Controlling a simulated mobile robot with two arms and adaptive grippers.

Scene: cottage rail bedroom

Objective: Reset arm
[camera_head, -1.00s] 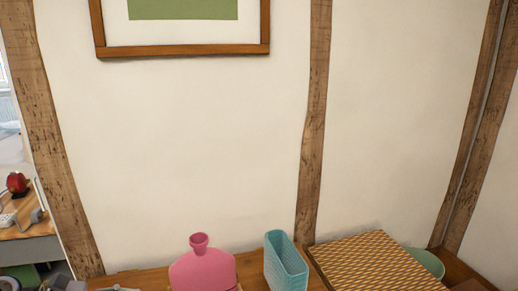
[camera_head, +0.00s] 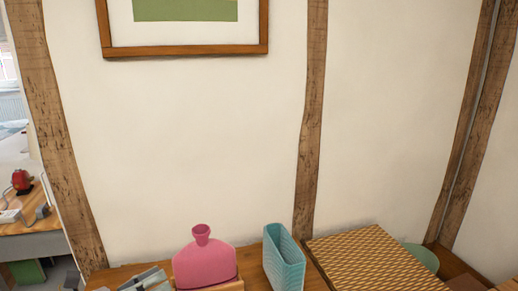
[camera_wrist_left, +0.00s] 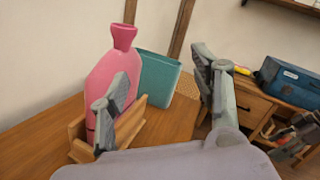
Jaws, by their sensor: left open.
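My left gripper (camera_wrist_left: 165,95) is open in the left wrist view, with its two fingers wide apart and nothing between them. A part of it (camera_head: 148,280) shows at the bottom edge of the head view, left of the pink bottle. The pink hot-water-bottle shape (camera_head: 204,262) stands upright in a wooden holder (camera_head: 230,285). In the left wrist view the pink bottle (camera_wrist_left: 106,85) is behind the left finger, which partly hides it and the holder (camera_wrist_left: 78,145). I cannot tell whether they touch.
A teal basket (camera_head: 284,262) stands right of the bottle. A woven-pattern box (camera_head: 370,258) and a green bowl (camera_head: 424,257) are further right. A blue case (camera_wrist_left: 290,82) sits on a wooden cabinet in the wrist view. The tabletop (camera_wrist_left: 35,145) left of the holder is clear.

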